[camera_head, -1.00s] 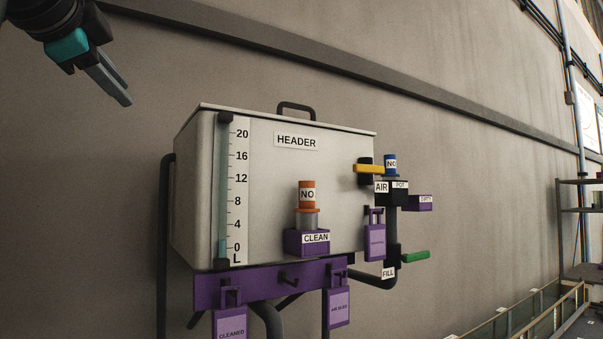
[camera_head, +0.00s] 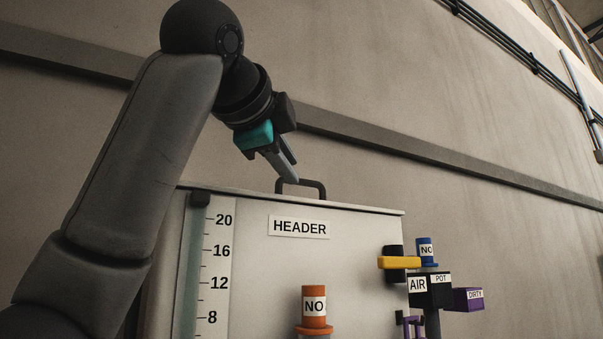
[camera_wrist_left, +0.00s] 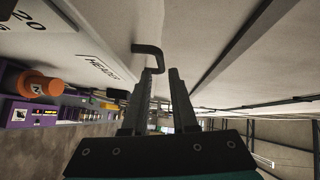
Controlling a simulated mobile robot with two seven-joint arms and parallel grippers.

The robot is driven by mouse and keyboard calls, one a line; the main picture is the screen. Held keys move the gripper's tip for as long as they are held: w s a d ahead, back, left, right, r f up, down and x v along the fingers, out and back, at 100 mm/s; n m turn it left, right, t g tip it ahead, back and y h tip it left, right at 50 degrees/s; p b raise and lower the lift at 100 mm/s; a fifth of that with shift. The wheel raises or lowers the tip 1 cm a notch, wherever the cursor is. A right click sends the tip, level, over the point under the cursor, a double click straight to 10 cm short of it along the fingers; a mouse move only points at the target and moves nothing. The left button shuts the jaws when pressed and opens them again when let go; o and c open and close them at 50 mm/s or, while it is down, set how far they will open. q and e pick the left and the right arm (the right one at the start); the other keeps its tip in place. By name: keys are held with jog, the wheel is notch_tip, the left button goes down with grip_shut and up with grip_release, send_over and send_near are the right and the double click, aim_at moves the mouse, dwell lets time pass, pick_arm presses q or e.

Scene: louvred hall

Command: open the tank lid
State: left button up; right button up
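The white tank (camera_head: 255,265), labelled HEADER, hangs on the wall in the head view. Its thin lid (camera_head: 350,206) lies flat and shut on top. A black bar handle (camera_head: 316,185) stands up from the lid; it also shows in the left wrist view (camera_wrist_left: 147,48). My left gripper (camera_head: 292,180) points down at the handle from above, its tips close to the bar. In the wrist view its two fingers (camera_wrist_left: 161,70) are apart, with the handle near the left fingertip. Whether they touch it, I cannot tell. My right gripper is not in view.
A level scale (camera_head: 215,265) runs down the tank's left front. A grey rail (camera_head: 400,150) crosses the wall behind.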

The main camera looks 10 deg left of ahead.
aim_at(301, 180)
pick_arm(q)
jog(key=p+x, duration=0.2)
jog(key=x, duration=0.5)
grip_shut()
dwell(1.3)
